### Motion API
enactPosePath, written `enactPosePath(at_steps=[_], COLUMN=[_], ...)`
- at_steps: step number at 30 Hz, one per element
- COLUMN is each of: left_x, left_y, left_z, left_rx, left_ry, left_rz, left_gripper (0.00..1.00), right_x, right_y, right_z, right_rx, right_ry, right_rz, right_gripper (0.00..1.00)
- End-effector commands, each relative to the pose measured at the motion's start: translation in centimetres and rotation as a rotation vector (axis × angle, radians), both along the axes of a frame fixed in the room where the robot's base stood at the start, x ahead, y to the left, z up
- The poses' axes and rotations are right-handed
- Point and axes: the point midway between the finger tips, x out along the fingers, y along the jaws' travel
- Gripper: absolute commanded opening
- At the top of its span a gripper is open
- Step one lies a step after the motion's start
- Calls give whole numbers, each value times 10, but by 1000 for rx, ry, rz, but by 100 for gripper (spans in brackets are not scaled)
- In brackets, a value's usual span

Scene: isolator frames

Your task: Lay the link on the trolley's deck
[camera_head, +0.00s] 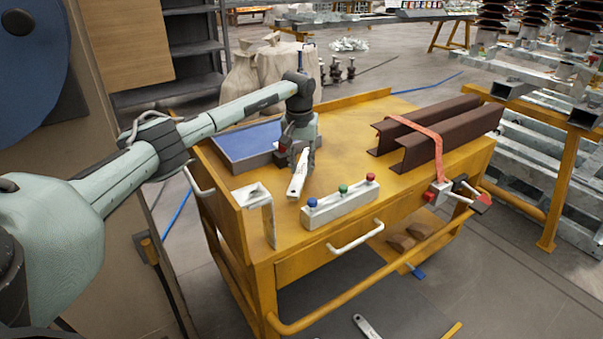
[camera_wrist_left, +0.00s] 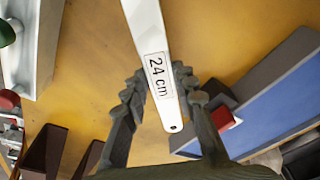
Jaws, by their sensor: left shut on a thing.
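The link is a flat pale bar with a rounded, holed end, and its label reads "24 cm" in the left wrist view (camera_wrist_left: 150,45). In the head view the link (camera_head: 297,181) hangs steeply tilted below my left gripper (camera_head: 301,152), over the trolley's yellow deck (camera_head: 350,110). My left gripper is shut on the link, whose holed end sits between the fingers (camera_wrist_left: 160,80). I cannot tell whether its lower end touches the deck. My right gripper is not in view.
A blue-lined tray (camera_head: 247,142) lies behind left of the link. A white block with coloured knobs (camera_head: 340,204) and an angle bracket (camera_head: 258,215) stand in front. Strapped brown beams (camera_head: 450,128) lie to the right. Bare deck shows behind and right of the gripper.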

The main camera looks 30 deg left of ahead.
Motion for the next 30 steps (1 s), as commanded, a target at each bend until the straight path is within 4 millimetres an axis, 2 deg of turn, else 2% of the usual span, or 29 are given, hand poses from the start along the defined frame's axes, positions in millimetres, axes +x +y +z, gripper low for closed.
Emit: enactPosePath(at_steps=[6, 17, 18, 22, 30], left_x=[1, 1, -1, -1, -1], left_y=[-1, 0, 0, 0, 0], left_z=[-25, -28, -30, -30, -30], left_rx=[-1, -1, 0, 0, 0], left_ry=[-3, -4, 1, 1, 1], left_rz=[2, 1, 1, 1, 1], left_gripper=[0, 0, 29, 45, 48], right_x=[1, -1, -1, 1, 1], right_y=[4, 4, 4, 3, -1], right_z=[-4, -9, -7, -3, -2], right_rx=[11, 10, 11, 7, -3], right_ry=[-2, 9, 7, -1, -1], right_rz=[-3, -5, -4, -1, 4], right_gripper=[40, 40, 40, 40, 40])
